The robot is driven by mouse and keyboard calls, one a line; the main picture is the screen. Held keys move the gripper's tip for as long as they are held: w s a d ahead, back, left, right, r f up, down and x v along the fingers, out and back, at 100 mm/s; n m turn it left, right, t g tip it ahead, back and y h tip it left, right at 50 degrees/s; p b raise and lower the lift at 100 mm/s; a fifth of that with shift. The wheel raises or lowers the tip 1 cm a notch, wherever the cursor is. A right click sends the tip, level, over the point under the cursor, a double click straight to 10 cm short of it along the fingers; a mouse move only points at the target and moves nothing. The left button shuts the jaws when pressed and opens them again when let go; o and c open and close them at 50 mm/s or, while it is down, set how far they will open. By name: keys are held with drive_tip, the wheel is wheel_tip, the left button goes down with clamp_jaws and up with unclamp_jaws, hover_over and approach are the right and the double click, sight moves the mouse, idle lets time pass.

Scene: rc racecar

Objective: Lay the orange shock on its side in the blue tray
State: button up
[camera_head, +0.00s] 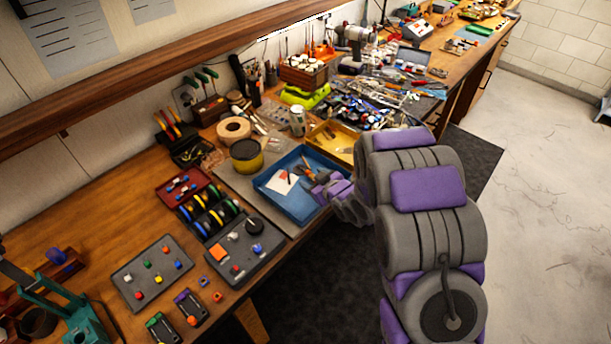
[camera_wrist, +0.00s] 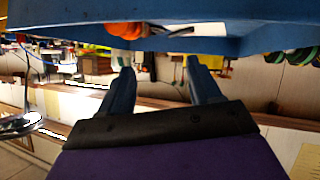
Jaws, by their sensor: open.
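The blue tray (camera_head: 309,213) sits at the front edge of the workbench in the head view, with a white sheet inside. Its blue wall also spans the top of the wrist view (camera_wrist: 230,45). The orange shock (camera_wrist: 124,30) shows at the top of the wrist view, beside the tray wall, with a thin grey rod to its right. It looks to be lying on its side; its full outline is cut off. My gripper (camera_wrist: 157,66) is open, with its two fingers apart and nothing between them. In the head view my gripper is at the tray's right side.
A yellow tray (camera_head: 340,152) stands just behind the blue tray. A yellow-black tin (camera_head: 246,157) and a tape roll (camera_head: 234,130) stand to its left. A grey parts tray (camera_head: 244,250) lies front left. Tools crowd the bench farther back. Open floor lies right.

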drive_tip(key=v, duration=0.3)
drive_tip(key=shift+s+r+p, duration=0.25)
drive_tip(key=shift+r+p, duration=0.05)
drive_tip(key=a+p+v, duration=0.1)
drive_tip(key=p+v, duration=0.7)
drive_tip(key=p, duration=0.9)
drive_tip(key=shift+s+r+p, duration=0.2)
drive_tip(key=shift+s+p, duration=0.1)
drive_tip(key=shift+s, duration=0.25)
